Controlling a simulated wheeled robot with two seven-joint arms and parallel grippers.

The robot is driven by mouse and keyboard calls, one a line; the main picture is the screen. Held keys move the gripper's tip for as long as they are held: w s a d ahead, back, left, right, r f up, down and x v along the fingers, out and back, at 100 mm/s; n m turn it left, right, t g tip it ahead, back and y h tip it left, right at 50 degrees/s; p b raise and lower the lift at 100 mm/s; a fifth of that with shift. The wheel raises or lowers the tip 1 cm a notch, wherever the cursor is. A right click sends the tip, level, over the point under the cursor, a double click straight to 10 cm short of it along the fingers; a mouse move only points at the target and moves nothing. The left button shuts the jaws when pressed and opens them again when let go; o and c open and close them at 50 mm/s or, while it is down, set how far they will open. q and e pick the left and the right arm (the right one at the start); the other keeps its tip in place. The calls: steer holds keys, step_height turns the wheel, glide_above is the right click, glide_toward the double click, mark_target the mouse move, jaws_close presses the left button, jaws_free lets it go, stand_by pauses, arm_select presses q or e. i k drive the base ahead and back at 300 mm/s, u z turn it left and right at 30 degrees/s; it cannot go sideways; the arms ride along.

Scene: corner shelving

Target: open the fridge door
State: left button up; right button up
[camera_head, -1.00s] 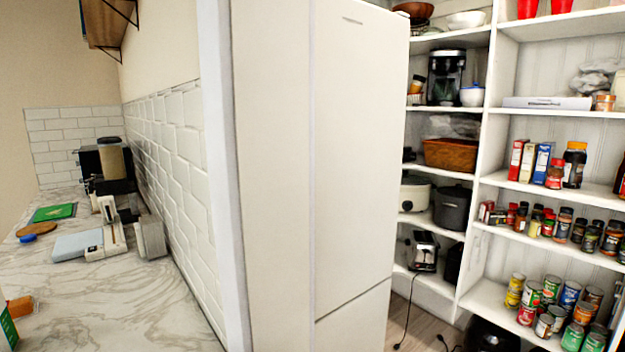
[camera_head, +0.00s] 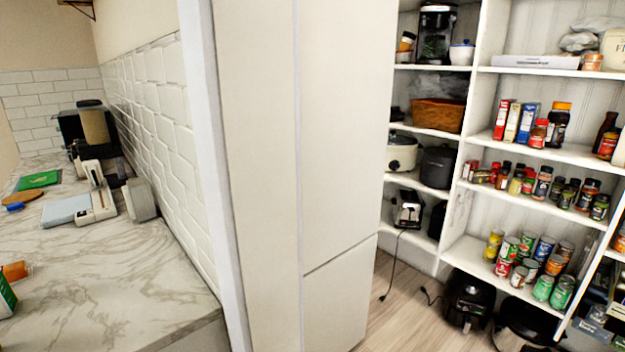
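The fridge (camera_head: 258,190) is a tall pale cabinet-like block in the middle of the head view. Its upper door (camera_head: 345,130) faces right and looks shut, with a seam below it. A lower door panel (camera_head: 340,300) sits under that seam. The top of the fridge is out of the frame. No handle stands out that I can make out. Neither of my grippers shows in the head view.
A marble counter (camera_head: 120,285) with appliances lies on the left, beside a white tiled wall (camera_head: 160,130). Corner shelves (camera_head: 570,155) with cans, jars and boxes stand on the right. Wooden floor (camera_head: 400,290) shows right of the fridge, with a black appliance (camera_head: 468,300) under the shelves.

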mark_target(346, 49)
steer(key=z, duration=1.55)
steer(key=i, duration=3.2)
steer(key=u, duration=3.05)
